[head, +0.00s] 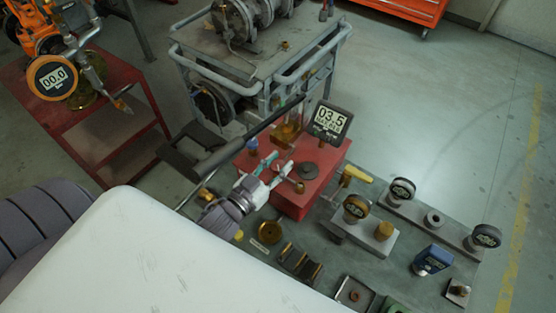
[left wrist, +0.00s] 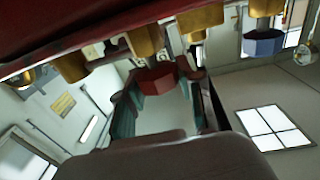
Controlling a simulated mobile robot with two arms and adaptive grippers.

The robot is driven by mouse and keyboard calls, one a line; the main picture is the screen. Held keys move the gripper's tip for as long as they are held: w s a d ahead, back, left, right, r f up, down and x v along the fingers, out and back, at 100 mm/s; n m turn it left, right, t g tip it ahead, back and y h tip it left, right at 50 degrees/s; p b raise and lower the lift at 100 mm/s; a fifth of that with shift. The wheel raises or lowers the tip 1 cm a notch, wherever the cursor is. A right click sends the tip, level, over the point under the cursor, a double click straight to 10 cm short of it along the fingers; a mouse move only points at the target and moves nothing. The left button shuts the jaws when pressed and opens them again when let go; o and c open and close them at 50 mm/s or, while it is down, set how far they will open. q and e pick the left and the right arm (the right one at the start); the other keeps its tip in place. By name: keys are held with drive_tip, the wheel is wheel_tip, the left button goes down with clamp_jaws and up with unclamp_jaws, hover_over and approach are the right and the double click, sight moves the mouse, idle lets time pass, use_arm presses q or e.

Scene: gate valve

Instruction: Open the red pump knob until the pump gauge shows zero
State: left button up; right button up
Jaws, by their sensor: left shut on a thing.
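The red pump (head: 322,187) stands on a bench in the middle of the head view. Its digital gauge (head: 328,122) reads 03.5. My left gripper (head: 279,169) is at the pump's near left side. In the left wrist view, the red knob (left wrist: 157,79) sits between the two fingers of the left gripper (left wrist: 160,90), which is shut on it. In the head view the knob is hidden by the gripper. My right gripper is not in view.
A black pump handle (head: 245,138) slants above my left gripper. A second gauge (head: 53,78) on a red cart (head: 121,124) reads 00.0.

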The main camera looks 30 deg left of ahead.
use_arm(q)
drive_tip(key=shift+n+y, duration=0.8)
drive_tip(key=shift+y, duration=0.5)
drive_tip(key=o, duration=1.2)
drive_tip(key=shift+c, duration=0.2)
drive_tip(key=shift+s, duration=0.1)
drive_tip(key=s, duration=1.2)
drive_tip(key=shift+w, duration=0.1)
